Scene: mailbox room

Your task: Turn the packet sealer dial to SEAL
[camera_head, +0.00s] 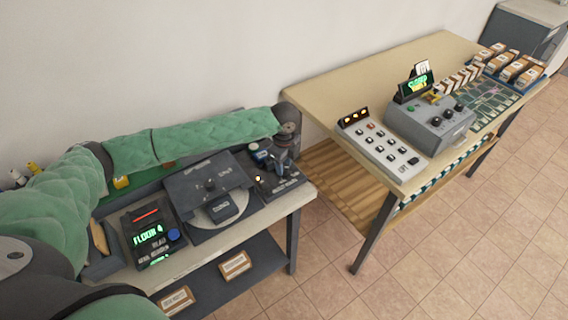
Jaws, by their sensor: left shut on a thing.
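A dark grey machine that looks like the packet sealer (205,188) stands on the near table, with a flat raised plate and a small dark block on its round base. A dark control panel (283,186) with white lettering and a small lit orange lamp is at its right side. My left arm, in a green quilted sleeve, reaches across from the left behind the machine. My left gripper (268,160) points down at the back of this panel and is shut on what seems to be the dial. The gripper hides the dial, so its setting cannot be read. My right gripper is not in view.
A black display unit (152,236) with green text and a blue button stands left of the machine. Boxes lie on the lower shelf (235,264). A wooden table (330,92) at right holds a button panel (382,143) and a grey device (430,122). A gap separates the tables.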

